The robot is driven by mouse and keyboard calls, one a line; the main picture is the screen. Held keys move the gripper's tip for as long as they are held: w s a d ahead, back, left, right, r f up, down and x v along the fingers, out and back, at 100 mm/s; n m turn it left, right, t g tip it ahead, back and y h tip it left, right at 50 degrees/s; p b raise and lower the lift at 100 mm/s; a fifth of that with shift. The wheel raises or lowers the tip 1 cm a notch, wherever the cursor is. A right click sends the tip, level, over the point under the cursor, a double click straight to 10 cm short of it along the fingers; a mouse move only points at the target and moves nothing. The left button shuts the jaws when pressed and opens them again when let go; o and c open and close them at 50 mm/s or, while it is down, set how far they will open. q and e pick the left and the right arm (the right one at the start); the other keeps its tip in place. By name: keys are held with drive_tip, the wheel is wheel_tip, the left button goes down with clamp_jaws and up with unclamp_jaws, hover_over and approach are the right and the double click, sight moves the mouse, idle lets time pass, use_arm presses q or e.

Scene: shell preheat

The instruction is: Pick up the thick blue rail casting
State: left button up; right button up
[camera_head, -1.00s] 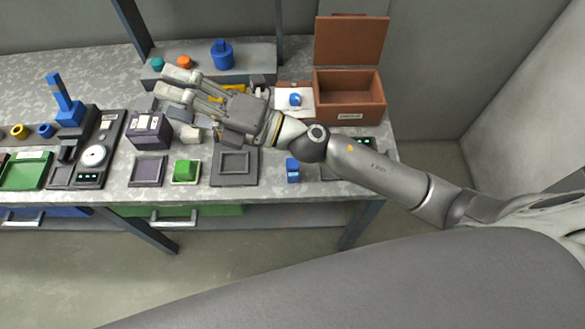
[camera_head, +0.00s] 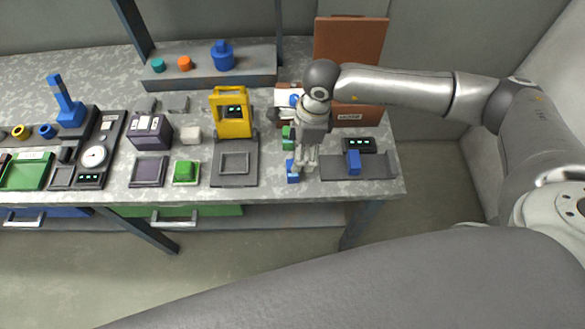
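A small blue block (camera_head: 293,176) stands near the table's front edge, partly hidden by my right gripper (camera_head: 303,168). A second blue block (camera_head: 354,162) sits on a dark grey plate (camera_head: 380,168) to the right. I cannot tell from this view which is the thick rail casting. My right gripper points down, with its fingertips at or just beside the first blue block. The fingers are small and overlap the block, so I cannot tell whether they touch it or how far they are apart. My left gripper is not in view.
A yellow frame (camera_head: 232,124) and a dark square fixture (camera_head: 222,177) stand to the left. A green block (camera_head: 186,170) is farther left. A brown box with a raised lid (camera_head: 350,45) stands behind my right arm. A display (camera_head: 360,145) sits behind the second blue block.

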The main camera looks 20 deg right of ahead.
sight(292, 177)
drive_tip(key=f, duration=0.2)
drive_tip(key=a+f, duration=0.1)
drive_tip(key=f, duration=0.1)
drive_tip(key=shift+p, duration=0.4)
drive_tip(key=shift+f, duration=0.15)
drive_tip(key=f+p, duration=0.1)
drive_tip(key=f, duration=0.1)
drive_tip(key=a+f+p, duration=0.1)
drive_tip(key=f, duration=0.1)
drive_tip(key=shift+w, duration=0.15)
drive_tip(key=shift+f, duration=0.3)
drive_tip(key=c, duration=1.2)
drive_tip(key=shift+c, duration=0.2)
drive_tip(key=shift+r, duration=0.2)
